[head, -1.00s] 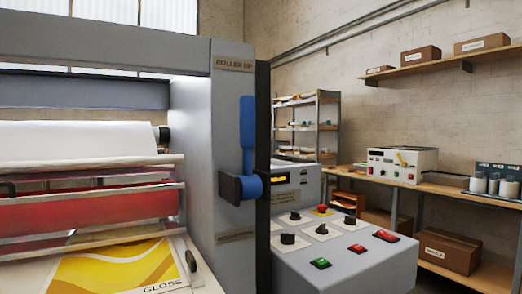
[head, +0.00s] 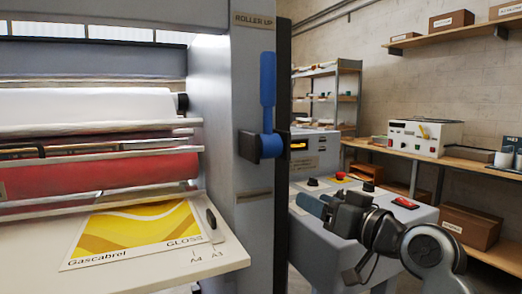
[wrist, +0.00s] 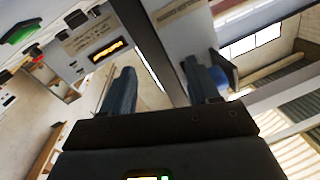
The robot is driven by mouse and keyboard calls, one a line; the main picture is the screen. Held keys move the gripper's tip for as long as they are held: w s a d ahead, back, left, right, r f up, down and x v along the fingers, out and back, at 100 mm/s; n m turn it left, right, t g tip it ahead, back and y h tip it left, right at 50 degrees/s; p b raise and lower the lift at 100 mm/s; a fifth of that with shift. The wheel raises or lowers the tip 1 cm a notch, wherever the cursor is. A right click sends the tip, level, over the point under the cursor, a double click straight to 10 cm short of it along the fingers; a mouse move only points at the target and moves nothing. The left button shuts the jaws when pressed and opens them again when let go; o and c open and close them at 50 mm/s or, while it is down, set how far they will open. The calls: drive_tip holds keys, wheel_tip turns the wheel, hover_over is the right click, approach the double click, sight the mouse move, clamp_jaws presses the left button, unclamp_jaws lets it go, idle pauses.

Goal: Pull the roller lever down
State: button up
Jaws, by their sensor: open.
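The roller lever (head: 267,80) is a blue handle on the grey side column of the laminator. It stands upright, rising from a blue hub (head: 266,146) in a dark bracket, under a "ROLLER UP" plate (head: 254,20). My gripper (head: 311,204) is in front of the control panel, below and to the right of the lever. In the wrist view my gripper (wrist: 160,82) is open, its two blue-grey fingers apart with nothing held between them. A blue part of the lever (wrist: 218,76) shows just beyond the right finger; whether they touch cannot be told.
The control panel (head: 300,190) with knobs and buttons juts out behind my arm. The feed table (head: 150,262) holds a yellow "GLOSS" sheet (head: 140,232) at left. A bench with a cream device (head: 425,136) stands at back right. The space before the column is clear.

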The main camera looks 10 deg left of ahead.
drive_tip(key=w+a+r+n+g+y, duration=0.1)
drive_tip(key=a+r+n, duration=0.1)
drive_tip(key=r, duration=0.5)
drive_tip(key=w+a+r+n+g+y, duration=0.1)
drive_tip(key=r+n+y, duration=0.1)
drive_tip(key=r, duration=0.4)
drive_tip(key=n+g+y, duration=0.1)
drive_tip(key=n+g, duration=0.2)
approach(261, 78)
drive_tip(key=w+a, duration=0.2)
drive_tip(key=w, duration=0.1)
drive_tip(key=shift+a+b, duration=0.25)
drive_tip(key=shift+b, duration=0.15)
drive_tip(key=shift+w+a+r, duration=0.15)
drive_tip(key=shift+a, duration=0.1)
drive_tip(key=p+x, duration=0.1)
drive_tip(key=x, duration=0.6)
drive_tip(key=shift+c, duration=0.2)
clamp_jaws()
